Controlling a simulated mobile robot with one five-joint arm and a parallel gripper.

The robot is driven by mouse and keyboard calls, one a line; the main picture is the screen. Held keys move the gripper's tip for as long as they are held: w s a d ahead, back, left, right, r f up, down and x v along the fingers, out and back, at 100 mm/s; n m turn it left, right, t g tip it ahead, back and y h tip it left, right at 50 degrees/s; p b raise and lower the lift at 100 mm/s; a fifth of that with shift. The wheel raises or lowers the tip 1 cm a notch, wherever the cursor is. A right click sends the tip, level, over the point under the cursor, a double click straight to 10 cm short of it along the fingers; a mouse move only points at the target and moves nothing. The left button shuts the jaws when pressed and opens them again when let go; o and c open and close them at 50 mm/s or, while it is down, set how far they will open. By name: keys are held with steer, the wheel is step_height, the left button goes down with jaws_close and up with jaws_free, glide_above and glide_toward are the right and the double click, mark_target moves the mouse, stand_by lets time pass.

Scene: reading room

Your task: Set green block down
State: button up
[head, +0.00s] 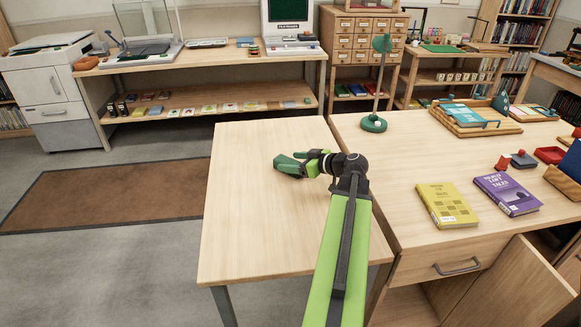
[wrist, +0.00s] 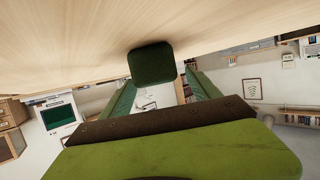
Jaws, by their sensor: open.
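The green block (wrist: 152,62) is dark green and shows in the wrist view against the pale wooden top of the small table (head: 250,230). It appears to rest on that tabletop. My gripper (head: 282,164) is low over the middle of the table in the head view. In the wrist view its two green fingers stand apart, one on each side of the block, with a gap showing between them. I cannot pick out the block from the green fingers in the head view.
The desk to the right holds a yellow book (head: 446,205), a purple book (head: 507,194) and a green lamp (head: 374,122). An open cabinet door (head: 515,290) stands below it. The table's left and front parts are bare. A brown mat (head: 110,195) lies on the floor.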

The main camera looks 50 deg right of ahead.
steer(key=shift+x, duration=1)
steer(key=shift+s, duration=0.1)
jaws_close()
